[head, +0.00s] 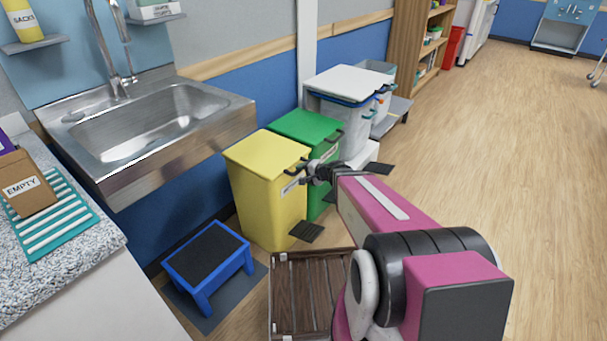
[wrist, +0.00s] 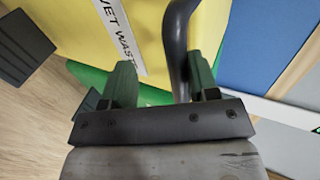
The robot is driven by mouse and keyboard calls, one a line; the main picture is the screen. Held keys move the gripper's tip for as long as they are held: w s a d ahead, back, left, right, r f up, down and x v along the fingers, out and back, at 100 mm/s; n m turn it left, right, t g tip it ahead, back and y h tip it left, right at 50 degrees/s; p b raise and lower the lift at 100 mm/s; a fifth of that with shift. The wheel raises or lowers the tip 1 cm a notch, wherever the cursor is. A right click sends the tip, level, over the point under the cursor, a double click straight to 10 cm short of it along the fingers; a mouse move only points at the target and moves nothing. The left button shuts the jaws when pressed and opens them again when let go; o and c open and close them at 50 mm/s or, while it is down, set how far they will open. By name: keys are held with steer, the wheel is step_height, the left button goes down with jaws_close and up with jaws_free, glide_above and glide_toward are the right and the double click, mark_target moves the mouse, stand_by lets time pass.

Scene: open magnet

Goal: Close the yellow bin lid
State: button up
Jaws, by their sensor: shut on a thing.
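The yellow bin (head: 262,202) stands by the blue wall below the sink's right end. Its yellow lid (head: 264,150) lies level over the top in the head view, and I see no gap under it. A dark handle (head: 300,164) sits at the lid's front right edge. My gripper (head: 311,179) is at this handle, in front of the bin. The exact contact is partly hidden.
A green bin (head: 306,128) stands right behind the yellow one, then a white-lidded bin (head: 348,82). A blue step stool (head: 210,262) and a brown slatted crate (head: 308,290) are on the floor nearby. Open floor (head: 510,150) lies to the right.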

steer(key=v, duration=1)
steer(key=shift+s+d, duration=0.25)
steer(key=shift+d, duration=0.05)
steer(key=shift+a, duration=0.1)
